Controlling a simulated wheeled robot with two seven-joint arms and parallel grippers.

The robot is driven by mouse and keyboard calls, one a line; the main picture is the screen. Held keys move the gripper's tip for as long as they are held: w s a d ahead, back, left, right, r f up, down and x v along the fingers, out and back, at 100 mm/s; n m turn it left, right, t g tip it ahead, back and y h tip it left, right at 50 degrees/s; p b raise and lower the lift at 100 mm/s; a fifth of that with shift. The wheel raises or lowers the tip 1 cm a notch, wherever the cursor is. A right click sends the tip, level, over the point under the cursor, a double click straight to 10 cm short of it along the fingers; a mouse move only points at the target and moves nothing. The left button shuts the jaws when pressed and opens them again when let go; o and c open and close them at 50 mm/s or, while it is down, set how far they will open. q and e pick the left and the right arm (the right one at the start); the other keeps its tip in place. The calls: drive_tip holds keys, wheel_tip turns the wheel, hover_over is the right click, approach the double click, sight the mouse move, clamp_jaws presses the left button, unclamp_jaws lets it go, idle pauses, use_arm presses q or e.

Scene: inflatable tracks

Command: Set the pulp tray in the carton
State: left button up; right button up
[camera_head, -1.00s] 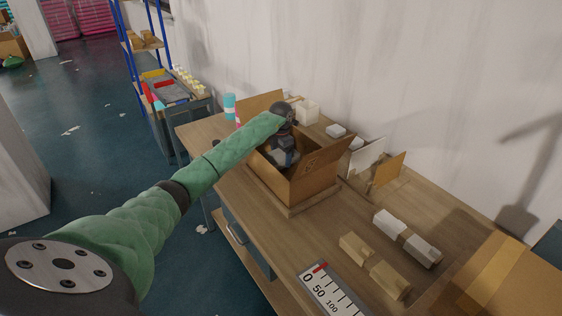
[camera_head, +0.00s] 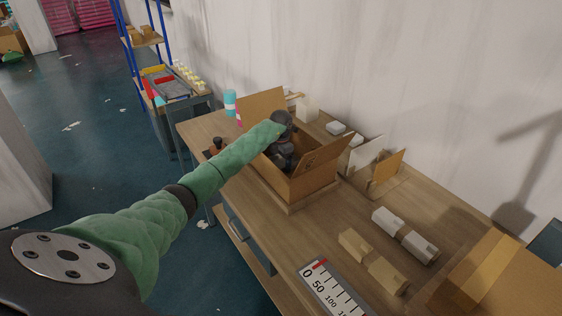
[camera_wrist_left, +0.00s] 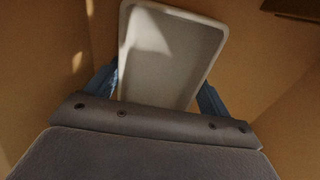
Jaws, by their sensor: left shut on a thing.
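The open brown carton (camera_head: 308,184) stands on the workbench with its flaps up. My left arm reaches over its near left side, and my left gripper (camera_head: 283,160) points down into it. In the left wrist view the pale grey pulp tray (camera_wrist_left: 165,55) is between the blue fingers of the left gripper (camera_wrist_left: 157,92), which is shut on it. Cardboard walls (camera_wrist_left: 40,60) surround the tray there. Whether the tray touches the carton floor I cannot tell. In the head view the tray is hidden by the gripper and carton wall. My right gripper is not in view.
The workbench (camera_head: 320,228) also bears wrapped bars (camera_head: 405,236), a printed ruler (camera_head: 333,290), a cardboard holder (camera_head: 385,172) and a large box (camera_head: 505,285) at the right. A wall runs behind. A blue-framed shelf (camera_head: 150,60) stands further back.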

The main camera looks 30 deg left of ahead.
sight(281, 165)
use_arm(q)
drive_tip(key=o, duration=0.9)
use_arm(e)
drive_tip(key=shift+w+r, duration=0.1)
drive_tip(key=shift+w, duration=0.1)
use_arm(q)
drive_tip(key=shift+r, duration=0.1)
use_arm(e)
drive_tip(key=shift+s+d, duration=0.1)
use_arm(q)
drive_tip(key=shift+r, duration=0.45)
wheel_tip(281, 165, up, 3)
drive_tip(key=shift+r+b, duration=0.1)
drive_tip(key=shift+b, duration=1)
wheel_tip(281, 165, up, 8)
drive_tip(key=b, duration=0.3)
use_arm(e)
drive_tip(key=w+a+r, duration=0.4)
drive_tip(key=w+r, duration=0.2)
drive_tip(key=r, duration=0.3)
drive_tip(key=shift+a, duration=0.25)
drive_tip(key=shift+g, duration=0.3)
